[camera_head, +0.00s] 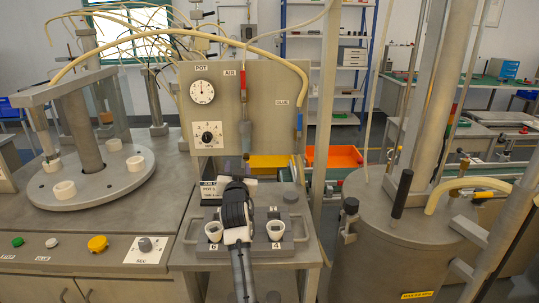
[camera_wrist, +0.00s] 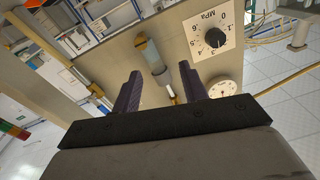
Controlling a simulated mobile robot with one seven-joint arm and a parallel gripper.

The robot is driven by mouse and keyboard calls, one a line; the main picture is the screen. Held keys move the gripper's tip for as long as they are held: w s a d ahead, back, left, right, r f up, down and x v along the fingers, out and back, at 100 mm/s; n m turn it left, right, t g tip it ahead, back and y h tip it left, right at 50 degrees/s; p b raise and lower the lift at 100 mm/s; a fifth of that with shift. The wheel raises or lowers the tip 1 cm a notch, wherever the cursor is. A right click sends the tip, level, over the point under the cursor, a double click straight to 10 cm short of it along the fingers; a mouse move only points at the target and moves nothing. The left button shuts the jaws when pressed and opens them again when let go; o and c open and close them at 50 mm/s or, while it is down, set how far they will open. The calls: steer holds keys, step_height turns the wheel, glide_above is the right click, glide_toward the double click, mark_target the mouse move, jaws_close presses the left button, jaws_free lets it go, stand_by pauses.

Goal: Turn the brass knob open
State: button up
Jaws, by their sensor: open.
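My gripper (camera_head: 237,186) is in front of the upright grey panel (camera_head: 275,130), above the tray. In the wrist view my gripper (camera_wrist: 160,68) has its two dark fingers spread apart, with nothing held between them. Behind the gap, on the panel, is a vertical air line with a cylindrical bowl (camera_wrist: 150,55). A small gold-coloured part (camera_wrist: 172,90) shows on this line, near the right finger. It may be the brass knob; I cannot tell its turn position. In the head view the line runs below the AIR label with a red upper part (camera_head: 243,80).
The panel carries a POT gauge (camera_head: 202,92) and a MPa dial (camera_head: 207,135). A tray (camera_head: 205,250) with white cups lies below my gripper. A round turntable (camera_head: 90,187) stands left; a steel tank (camera_head: 385,235) with a black lever stands right. A hose arches over the panel.

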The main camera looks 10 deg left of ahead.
mark_target(246, 158)
steer(key=shift+m+h, duration=0.3)
steer(key=shift+h, duration=0.1)
steer(key=w, duration=0.2)
steer(key=w+f+p, duration=0.1)
steer(key=w, duration=0.2)
steer(key=w+p, duration=0.1)
steer(key=w, duration=0.1)
steer(key=shift+w+d+f, duration=0.1)
steer(key=shift+w+f, duration=0.05)
steer(key=shift+f, duration=0.1)
steer(key=shift+x, duration=0.75)
steer(key=shift+f, duration=0.15)
steer(key=shift+c, duration=0.4)
jaws_close()
